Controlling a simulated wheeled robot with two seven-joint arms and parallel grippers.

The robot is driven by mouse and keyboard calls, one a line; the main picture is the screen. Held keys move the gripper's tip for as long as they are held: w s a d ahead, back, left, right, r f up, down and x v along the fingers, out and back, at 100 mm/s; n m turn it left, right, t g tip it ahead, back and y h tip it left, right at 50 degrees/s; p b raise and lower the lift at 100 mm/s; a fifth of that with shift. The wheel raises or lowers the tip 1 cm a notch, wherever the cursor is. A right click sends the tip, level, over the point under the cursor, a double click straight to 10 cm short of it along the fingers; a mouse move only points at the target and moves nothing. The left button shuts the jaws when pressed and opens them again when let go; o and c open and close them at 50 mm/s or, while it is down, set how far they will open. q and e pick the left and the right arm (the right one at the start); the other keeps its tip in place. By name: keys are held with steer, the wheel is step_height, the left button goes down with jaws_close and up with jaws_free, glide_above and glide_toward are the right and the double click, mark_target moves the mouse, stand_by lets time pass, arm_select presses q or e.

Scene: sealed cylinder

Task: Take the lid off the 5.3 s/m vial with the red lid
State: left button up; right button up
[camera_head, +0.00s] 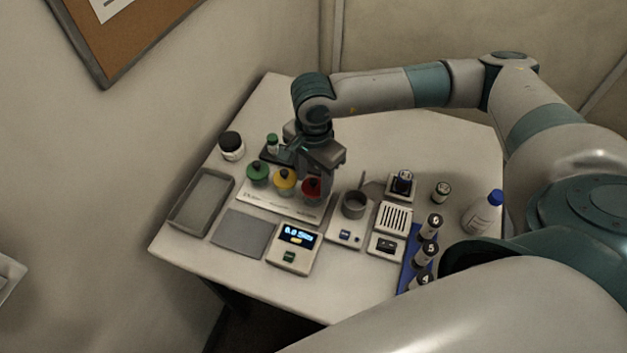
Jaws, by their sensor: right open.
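The vial with the red lid (312,187) stands at the right end of a row on a white rack (290,206). Only its red lid shows clearly; its body and any label are hard to make out. My right gripper (311,172) points down just above and behind the red lid and is open. I cannot tell whether its fingers touch the lid. A yellow-lidded vial (284,180) and a green-lidded vial (257,174) stand to the left in the same row. My left gripper is not in view.
A meter with a lit display (298,238) stands in front of the rack, beside a grey mat (243,233) and a grey tray (202,200). A device with a grey cup (354,205) is close on the right. Several small bottles and a blue-capped bottle (482,214) stand farther right.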

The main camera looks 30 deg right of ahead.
mark_target(317, 181)
steer(key=shift+f, duration=0.1)
steer(key=shift+c, duration=0.5)
steer(key=c, duration=0.6)
steer(key=shift+o, duration=0.2)
steer(key=shift+r+b, duration=0.95)
steer(key=shift+s+d+r+b, duration=0.15)
steer(key=shift+d+r+b, duration=0.05)
steer(key=shift+r+b, duration=0.3)
steer(key=shift+s+d+r+b, duration=0.15)
steer(key=shift+r+b, duration=0.2)
steer(key=shift+r, duration=0.25)
steer(key=s+d+r+b, duration=0.4)
steer(key=s+d+r, duration=0.3)
steer(key=d, duration=0.1)
steer(key=shift+b, duration=0.35)
